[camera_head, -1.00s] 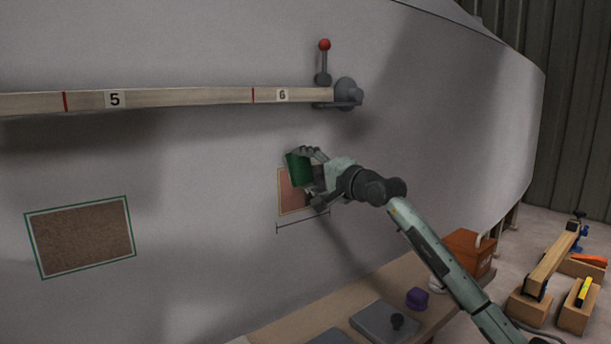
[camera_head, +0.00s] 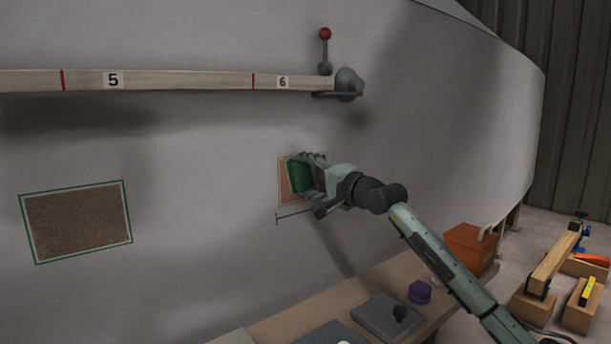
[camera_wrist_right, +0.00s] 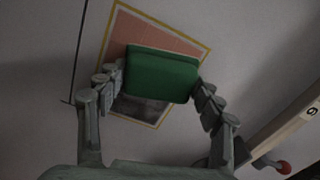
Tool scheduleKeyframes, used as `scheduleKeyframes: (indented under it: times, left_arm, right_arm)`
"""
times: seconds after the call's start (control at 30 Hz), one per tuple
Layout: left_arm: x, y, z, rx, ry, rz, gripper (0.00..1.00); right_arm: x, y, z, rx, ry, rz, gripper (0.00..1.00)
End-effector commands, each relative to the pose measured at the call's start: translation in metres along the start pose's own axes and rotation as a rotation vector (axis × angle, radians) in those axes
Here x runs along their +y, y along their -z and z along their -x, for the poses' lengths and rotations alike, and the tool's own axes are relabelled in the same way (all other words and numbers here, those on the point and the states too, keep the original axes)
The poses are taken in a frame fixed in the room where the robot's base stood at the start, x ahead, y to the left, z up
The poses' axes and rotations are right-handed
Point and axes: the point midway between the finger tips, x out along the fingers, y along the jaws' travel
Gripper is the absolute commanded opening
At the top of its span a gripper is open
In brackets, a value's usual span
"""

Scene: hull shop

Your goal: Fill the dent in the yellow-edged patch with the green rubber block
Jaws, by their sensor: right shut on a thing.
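The yellow-edged patch (camera_head: 284,188) is on the pale hull wall, with a reddish field inside. It also shows in the right wrist view (camera_wrist_right: 140,33), partly hidden behind the block. My right gripper (camera_head: 303,177) is shut on the green rubber block (camera_head: 298,178) in front of the patch. In the right wrist view the fingers of the right gripper (camera_wrist_right: 160,82) hold the block (camera_wrist_right: 162,75) by its two ends. A dark area of the patch shows beneath the block there; I cannot tell whether the block touches the wall. My left gripper is not in view.
A wooden batten (camera_head: 190,80) marked 5 and 6 runs across the hull above, with a red-knobbed lever (camera_head: 325,50). A green-edged brown patch (camera_head: 77,222) is at left. Below, a bench (camera_head: 300,318) bears a purple object (camera_head: 420,292) and an orange box (camera_head: 468,248).

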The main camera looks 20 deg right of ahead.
Motion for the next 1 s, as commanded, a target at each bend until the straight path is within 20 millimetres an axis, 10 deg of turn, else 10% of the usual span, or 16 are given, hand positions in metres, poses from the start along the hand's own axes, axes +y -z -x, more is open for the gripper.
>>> scheduleKeyframes:
  times: [1.0]
  left_arm:
    - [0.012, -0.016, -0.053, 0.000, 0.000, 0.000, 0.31]
  right_arm:
    - [0.062, -0.014, -0.001, 0.001, 0.000, 0.000, 0.41]
